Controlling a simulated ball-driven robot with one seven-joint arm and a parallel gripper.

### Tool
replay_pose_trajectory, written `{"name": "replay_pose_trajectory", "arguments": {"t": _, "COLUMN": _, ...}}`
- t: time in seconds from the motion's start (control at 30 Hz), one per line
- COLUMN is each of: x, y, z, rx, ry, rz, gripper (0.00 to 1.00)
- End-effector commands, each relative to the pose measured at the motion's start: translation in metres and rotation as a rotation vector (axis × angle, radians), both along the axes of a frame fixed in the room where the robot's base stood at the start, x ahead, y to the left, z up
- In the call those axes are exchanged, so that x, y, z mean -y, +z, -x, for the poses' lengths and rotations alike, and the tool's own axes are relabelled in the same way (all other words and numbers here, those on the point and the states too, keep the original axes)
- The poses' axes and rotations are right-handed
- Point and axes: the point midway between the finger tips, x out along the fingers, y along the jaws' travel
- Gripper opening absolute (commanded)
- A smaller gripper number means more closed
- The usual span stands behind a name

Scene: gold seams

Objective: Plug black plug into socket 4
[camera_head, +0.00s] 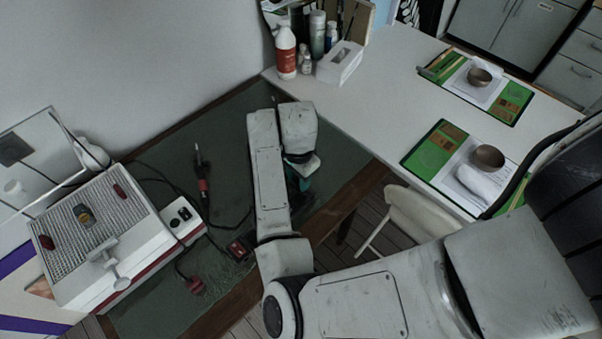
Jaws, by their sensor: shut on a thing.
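My gripper (301,182) is mostly hidden under my own wrist, over the green mat right of the middle of the mat. Only a dark and teal part of it shows. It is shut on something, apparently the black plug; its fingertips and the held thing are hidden. A dark cord runs from the mat's middle under my arm towards that side. A white socket strip (187,229) with dark round sockets stands at the right side of the ribbed-top device. Socket numbers cannot be read, so I cannot tell which is socket 4.
The device (95,215) has a ribbed top. A red plug (196,286), a dark red box (238,250) and a red-handled iron (203,185) lie on the green mat (150,300) with loose cords. A white table (370,90) with bottles and bowls is on the right.

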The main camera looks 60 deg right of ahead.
Motion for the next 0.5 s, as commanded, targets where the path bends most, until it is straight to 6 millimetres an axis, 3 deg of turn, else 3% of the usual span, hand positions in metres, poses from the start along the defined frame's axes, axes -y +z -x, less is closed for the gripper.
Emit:
{"name": "replay_pose_trajectory", "arguments": {"t": 0.27, "x": 0.000, "y": -0.007, "z": 0.000, "rx": 0.000, "ry": 0.000, "rz": 0.000, "gripper": 0.04}}
{"name": "replay_pose_trajectory", "arguments": {"t": 0.5, "x": 0.000, "y": -0.025, "z": 0.000, "rx": 0.000, "ry": 0.000, "rz": 0.000, "gripper": 0.04}}
